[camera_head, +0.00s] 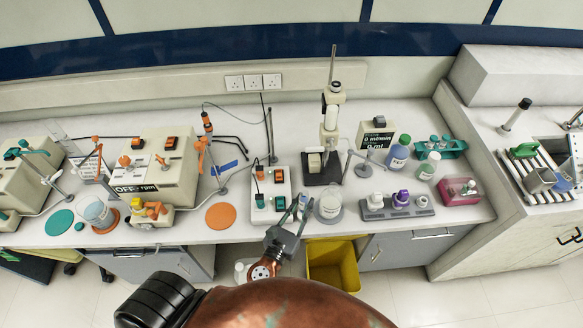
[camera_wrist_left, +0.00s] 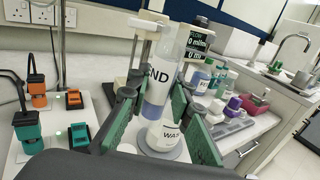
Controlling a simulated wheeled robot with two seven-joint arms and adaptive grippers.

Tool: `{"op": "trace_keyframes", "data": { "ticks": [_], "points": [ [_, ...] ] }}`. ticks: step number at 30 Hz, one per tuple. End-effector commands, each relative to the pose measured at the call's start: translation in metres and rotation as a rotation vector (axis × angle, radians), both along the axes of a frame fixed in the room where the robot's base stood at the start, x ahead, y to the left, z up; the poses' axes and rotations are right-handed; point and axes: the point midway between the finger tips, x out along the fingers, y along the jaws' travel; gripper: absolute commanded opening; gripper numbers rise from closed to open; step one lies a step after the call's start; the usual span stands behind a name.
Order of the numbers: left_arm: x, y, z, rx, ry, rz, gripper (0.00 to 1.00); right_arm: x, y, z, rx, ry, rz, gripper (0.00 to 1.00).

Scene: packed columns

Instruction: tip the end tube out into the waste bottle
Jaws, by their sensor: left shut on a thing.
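The end tube (camera_wrist_left: 170,62) is a clear tube with letters "ND" showing and pale blue liquid in its lower part. My left gripper (camera_head: 292,216) is shut on it at the front edge of the bench; its green-padded fingers (camera_wrist_left: 157,115) show on both sides in the left wrist view. The tube leans slightly, top to the right in that view. The waste bottle (camera_head: 330,205) stands just right of the gripper on a grey round base. In the left wrist view the waste bottle (camera_wrist_left: 163,134), labelled "WAS", shows beyond and below the tube, partly hidden. My right gripper is out of view.
A switch box (camera_head: 269,187) with orange and green blocks stands left of the gripper. A stand with a column (camera_head: 332,110) is behind the waste bottle. A yellow bin (camera_head: 333,262) stands below the bench edge.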

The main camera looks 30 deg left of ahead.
Motion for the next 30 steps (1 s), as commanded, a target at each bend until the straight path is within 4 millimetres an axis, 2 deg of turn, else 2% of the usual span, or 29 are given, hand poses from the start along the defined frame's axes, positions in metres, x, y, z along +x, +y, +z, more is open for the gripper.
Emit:
{"op": "trace_keyframes", "data": {
  "ticks": [1, 6, 10, 15, 24, 28, 30],
  "points": [
    [0.02, 0.007, 0.001, 0.001, -0.009, 0.04, 0.0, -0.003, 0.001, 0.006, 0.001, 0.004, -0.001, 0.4],
    [0.077, 0.035, -0.012, -0.001, -0.01, 0.198, 0.0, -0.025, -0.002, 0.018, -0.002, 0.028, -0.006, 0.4],
    [0.104, 0.047, -0.02, -0.011, -0.001, 0.276, 0.0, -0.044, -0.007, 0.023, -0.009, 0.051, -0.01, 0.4],
    [0.117, 0.047, -0.025, -0.006, 0.007, 0.307, 0.0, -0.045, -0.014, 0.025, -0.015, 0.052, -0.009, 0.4],
    [0.123, 0.021, -0.023, 0.1, 0.012, 0.302, 0.0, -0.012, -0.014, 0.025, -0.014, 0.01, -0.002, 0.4],
    [0.125, 0.009, -0.022, 0.16, 0.015, 0.3, 0.0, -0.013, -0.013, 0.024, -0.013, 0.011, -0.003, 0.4],
    [0.124, 0.012, -0.022, 0.157, 0.015, 0.302, 0.0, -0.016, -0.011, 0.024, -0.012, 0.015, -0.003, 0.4]
  ]
}}
